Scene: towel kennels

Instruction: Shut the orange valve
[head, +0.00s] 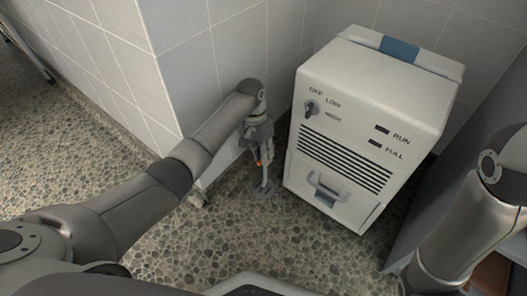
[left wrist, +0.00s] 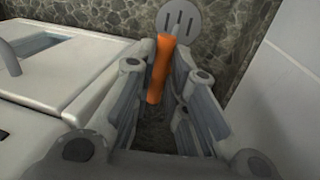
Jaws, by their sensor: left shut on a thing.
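The orange valve handle (left wrist: 159,68) is a thick orange bar. In the left wrist view it lies between the fingers of my left gripper (left wrist: 158,100), which is shut on it. In the head view my left gripper (head: 262,150) points down between the tiled wall corner and the white machine, and only a small orange piece of the handle (head: 258,163) shows beside the fingers.
The white machine (head: 345,115) with a dial, vents and a front latch stands just right of my left gripper. A tiled wall (head: 205,70) is close on the left. A round slotted grey disc (left wrist: 179,17) is just beyond the handle. The pebbled floor (head: 200,240) in front is clear.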

